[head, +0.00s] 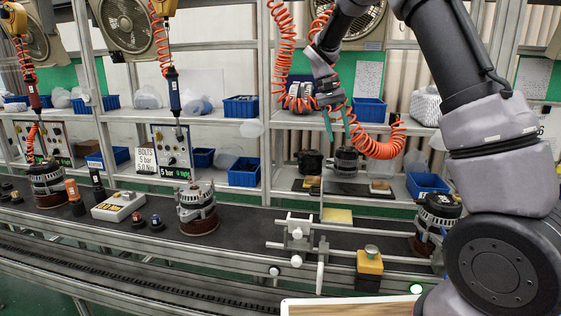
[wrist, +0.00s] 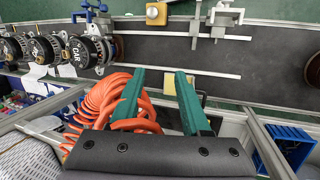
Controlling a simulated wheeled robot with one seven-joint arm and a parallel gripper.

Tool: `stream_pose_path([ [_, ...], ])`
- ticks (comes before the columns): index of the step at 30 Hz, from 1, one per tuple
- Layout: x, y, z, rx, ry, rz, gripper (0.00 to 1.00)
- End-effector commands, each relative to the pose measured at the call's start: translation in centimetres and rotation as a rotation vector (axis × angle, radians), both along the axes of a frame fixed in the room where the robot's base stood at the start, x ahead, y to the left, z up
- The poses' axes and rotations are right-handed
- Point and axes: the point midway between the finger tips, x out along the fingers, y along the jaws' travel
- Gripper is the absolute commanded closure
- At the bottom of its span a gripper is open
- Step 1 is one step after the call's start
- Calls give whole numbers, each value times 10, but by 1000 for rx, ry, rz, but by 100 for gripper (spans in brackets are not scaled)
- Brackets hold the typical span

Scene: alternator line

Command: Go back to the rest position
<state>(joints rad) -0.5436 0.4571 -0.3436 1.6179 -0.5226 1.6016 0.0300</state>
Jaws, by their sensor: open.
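My gripper (head: 338,133) is in the upper middle of the head view, with its two teal fingers pointing down and apart. It is raised above the work surface, in front of the shelves. In the wrist view my gripper (wrist: 160,76) shows spread fingers with nothing held between them. An orange coiled hose (head: 372,145) hangs close beside the fingers. In the wrist view the orange hose (wrist: 108,110) passes by the left finger; whether it touches is unclear.
Alternators stand on the dark line, one left of centre (head: 197,208) and one at right (head: 437,215). A metal fixture (head: 297,235) stands at the front beside a yellow button box (head: 370,262). Shelves with blue bins (head: 241,107) are behind. Some dark line surface (head: 245,232) is bare.

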Motion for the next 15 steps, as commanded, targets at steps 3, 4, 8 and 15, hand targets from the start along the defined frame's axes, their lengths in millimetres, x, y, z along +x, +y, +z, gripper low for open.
stream_pose_path([
  [3, -28, -23, 36, 117, -75, -13, 53],
  [4, -36, -27, 44, 144, -94, -15, 53],
  [8, -70, -44, 73, 245, -189, -19, 53],
  [15, -141, -65, 112, 380, -394, -22, 53],
])
